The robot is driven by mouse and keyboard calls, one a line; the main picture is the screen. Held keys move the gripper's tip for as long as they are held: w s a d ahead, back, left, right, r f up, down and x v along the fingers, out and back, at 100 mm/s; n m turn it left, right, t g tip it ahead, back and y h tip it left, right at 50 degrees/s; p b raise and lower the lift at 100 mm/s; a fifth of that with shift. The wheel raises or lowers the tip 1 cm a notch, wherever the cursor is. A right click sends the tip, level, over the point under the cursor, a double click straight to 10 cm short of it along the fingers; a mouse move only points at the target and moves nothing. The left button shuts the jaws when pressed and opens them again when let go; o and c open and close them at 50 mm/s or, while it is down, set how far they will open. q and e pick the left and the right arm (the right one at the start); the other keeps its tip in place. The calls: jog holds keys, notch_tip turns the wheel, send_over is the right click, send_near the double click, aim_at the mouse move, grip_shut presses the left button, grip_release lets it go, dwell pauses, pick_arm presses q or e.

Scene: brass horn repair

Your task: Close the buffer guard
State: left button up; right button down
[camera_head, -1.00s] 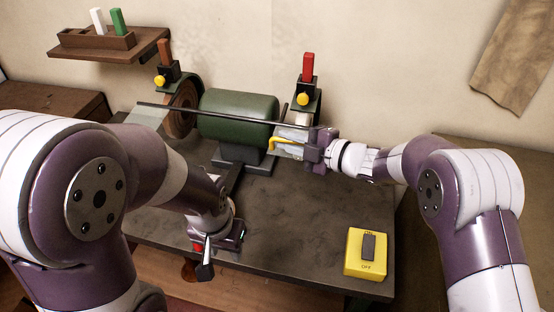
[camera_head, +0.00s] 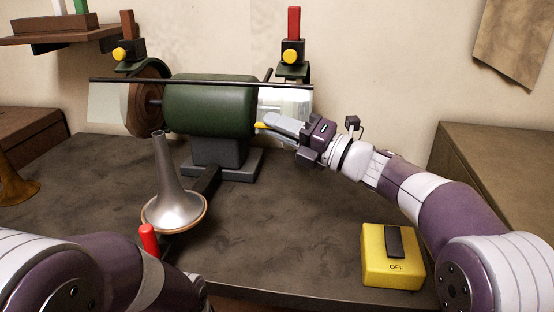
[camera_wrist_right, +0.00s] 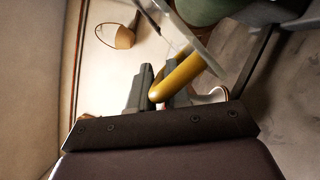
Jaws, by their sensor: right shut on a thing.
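The buffer has a green motor body (camera_head: 210,103) on a grey pedestal. A long dark bar (camera_head: 200,82) runs across its front, with a clear guard panel at the left end (camera_head: 107,103) and another at the right (camera_head: 287,103). A yellow handle (camera_head: 262,126) shows at the lower edge of the right panel. My right gripper (camera_head: 286,130) is shut on this handle. The right wrist view shows the curved yellow handle (camera_wrist_right: 178,78) at the fingers (camera_wrist_right: 158,90), under the panel's clear edge. My left gripper is out of view; only its arm shows at lower left.
A silver horn bell (camera_head: 175,205) with a copper-coloured rim stands in front of the buffer. A red handle (camera_head: 149,239) stands near my left arm. A yellow OFF switch box (camera_head: 392,256) is at front right. The bench between bell and switch is clear.

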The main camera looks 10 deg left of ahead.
jog(key=w+f+n+y+b, duration=0.1)
jog(key=n+b, duration=0.1)
jog(key=b, duration=0.1)
jog(key=w+f+n+g+b, duration=0.1)
jog(key=f+n+b, duration=0.1)
jog(key=n+b, duration=0.1)
jog(key=shift+w+f+n+y, duration=0.1)
jog(key=shift+w+n+y, duration=0.2)
jog(key=shift+w+y, duration=0.1)
pick_arm(q)
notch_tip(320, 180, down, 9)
jog(key=b, duration=0.1)
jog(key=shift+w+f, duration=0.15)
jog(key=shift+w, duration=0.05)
pick_arm(e)
jog(key=shift+w+d, duration=0.1)
jog(key=shift+w, duration=0.25)
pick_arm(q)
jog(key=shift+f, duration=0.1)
pick_arm(e)
jog(key=shift+w, duration=0.1)
jog(key=c, duration=1.4)
grip_release()
jog(key=shift+c, duration=0.2)
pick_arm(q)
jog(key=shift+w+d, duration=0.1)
pick_arm(e)
jog(key=shift+w+d, duration=0.1)
jog(key=shift+d, duration=0.05)
